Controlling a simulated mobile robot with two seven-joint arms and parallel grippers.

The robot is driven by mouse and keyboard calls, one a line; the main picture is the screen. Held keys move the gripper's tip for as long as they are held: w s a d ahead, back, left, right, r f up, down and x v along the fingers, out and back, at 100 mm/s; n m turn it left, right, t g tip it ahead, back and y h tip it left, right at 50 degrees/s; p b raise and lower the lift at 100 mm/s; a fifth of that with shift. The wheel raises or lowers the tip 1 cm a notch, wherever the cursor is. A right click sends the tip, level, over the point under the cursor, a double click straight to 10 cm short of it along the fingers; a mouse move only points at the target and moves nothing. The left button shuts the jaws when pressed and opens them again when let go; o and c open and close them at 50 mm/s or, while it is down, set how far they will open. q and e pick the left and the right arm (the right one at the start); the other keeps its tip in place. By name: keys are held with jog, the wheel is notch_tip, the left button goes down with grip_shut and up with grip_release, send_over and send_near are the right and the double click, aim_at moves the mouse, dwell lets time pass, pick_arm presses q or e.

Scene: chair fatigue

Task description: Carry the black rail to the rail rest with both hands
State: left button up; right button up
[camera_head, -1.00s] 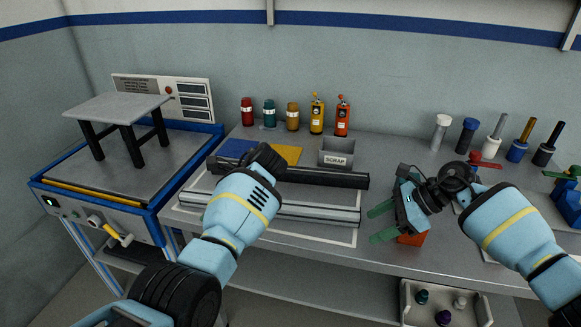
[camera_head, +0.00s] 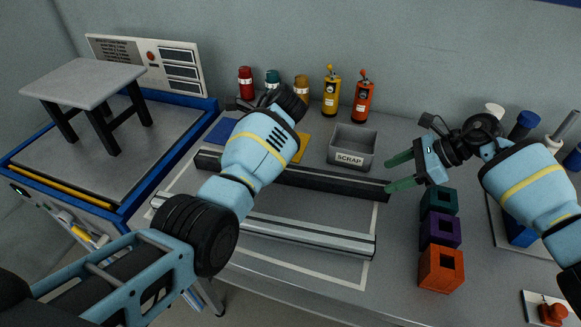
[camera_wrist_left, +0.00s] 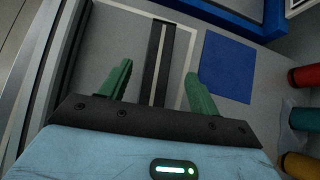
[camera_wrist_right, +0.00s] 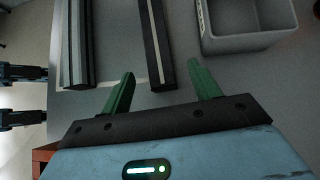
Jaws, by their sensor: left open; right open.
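The black rail (camera_head: 330,183) lies on the bench, behind a silver rail (camera_head: 310,238). My right gripper (camera_head: 388,173) is open and empty at the black rail's right end. In the right wrist view (camera_wrist_right: 160,68) its fingers stand on either side of the black rail (camera_wrist_right: 154,40), apart from it. My left gripper's fingers are hidden behind its arm in the head view. In the left wrist view my left gripper (camera_wrist_left: 158,68) is open, its fingers on either side of the black rail (camera_wrist_left: 160,45). I cannot tell which thing is the rail rest.
A grey scrap bin (camera_head: 352,147) stands behind the black rail's right part. Orange (camera_head: 441,270), purple (camera_head: 440,230) and teal (camera_head: 438,201) blocks stand right of the rails. Bottles line the back. A blue-framed machine (camera_head: 110,205) bearing a small grey table (camera_head: 85,82) is at left.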

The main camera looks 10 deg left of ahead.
aim_at(216, 156)
pick_arm(q)
jog(key=shift+s, duration=0.2)
pick_arm(e)
jog(key=shift+s, duration=0.2)
pick_arm(q)
jog(key=shift+x, duration=3.9)
pick_arm(e)
jog(key=shift+x, duration=3.85)
pick_arm(q)
jog(key=shift+w, duration=0.1)
pick_arm(e)
jog(key=shift+w, duration=0.1)
pick_arm(q)
grip_shut()
pick_arm(e)
grip_shut()
pick_arm(q)
jog(key=shift+r, duration=0.1)
